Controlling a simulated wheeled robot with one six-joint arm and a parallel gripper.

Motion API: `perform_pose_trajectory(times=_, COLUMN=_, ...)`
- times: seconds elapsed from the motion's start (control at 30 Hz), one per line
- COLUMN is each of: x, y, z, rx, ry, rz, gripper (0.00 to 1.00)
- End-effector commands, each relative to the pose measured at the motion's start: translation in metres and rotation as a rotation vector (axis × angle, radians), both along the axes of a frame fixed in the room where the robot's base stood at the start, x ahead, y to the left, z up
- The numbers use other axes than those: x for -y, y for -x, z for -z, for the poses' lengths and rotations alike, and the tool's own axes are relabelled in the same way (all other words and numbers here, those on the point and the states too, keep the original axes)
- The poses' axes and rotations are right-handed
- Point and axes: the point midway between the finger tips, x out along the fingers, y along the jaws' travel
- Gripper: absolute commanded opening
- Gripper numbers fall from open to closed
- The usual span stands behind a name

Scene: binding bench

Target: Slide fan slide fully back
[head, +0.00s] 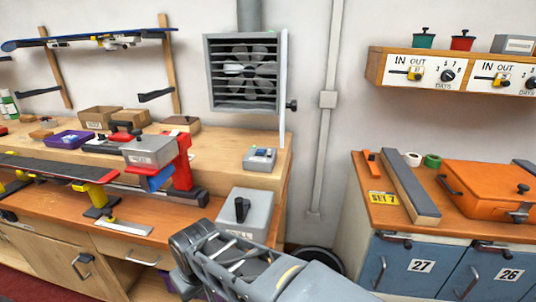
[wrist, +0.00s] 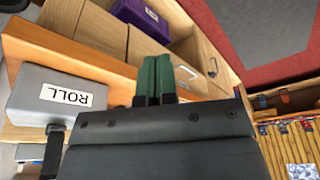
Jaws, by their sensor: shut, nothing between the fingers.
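The wall fan (head: 245,72) sits in a grey louvred housing at the back of the bench in the head view. A pale upright plate (head: 284,85) stands along the housing's right side, and a dark knob (head: 291,105) sticks out to the right beside it. These look like the fan slide; how far it is drawn out is hard to tell. My gripper (wrist: 155,78) shows green fingers pressed together, empty, in the wrist view. It is low by the bench front, well away from the fan. In the head view the fingers are hidden. The wrist view does not show the fan.
A grey ROLL box with a dark handle (head: 250,215) stands at the bench's right end; it also shows in the wrist view (wrist: 35,92). A small grey switch box (head: 260,159) sits below the fan. An orange-topped cabinet (head: 385,205) stands right. A conduit (head: 325,130) runs down the wall.

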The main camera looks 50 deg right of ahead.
Motion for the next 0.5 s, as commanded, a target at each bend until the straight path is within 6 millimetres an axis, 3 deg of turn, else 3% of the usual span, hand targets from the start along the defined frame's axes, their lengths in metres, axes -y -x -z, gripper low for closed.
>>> perform_pose_trajectory(times=0.33, x=0.000, y=-0.008, z=-0.009, rx=0.027, ry=-0.034, rz=0.048, gripper=0.00)
perform_pose_trajectory(times=0.43, x=0.003, y=-0.034, z=-0.032, rx=0.115, ry=-0.137, rz=0.213, gripper=0.00)
perform_pose_trajectory(times=0.5, x=0.014, y=-0.063, z=-0.056, rx=0.216, ry=-0.244, rz=0.405, gripper=0.00)
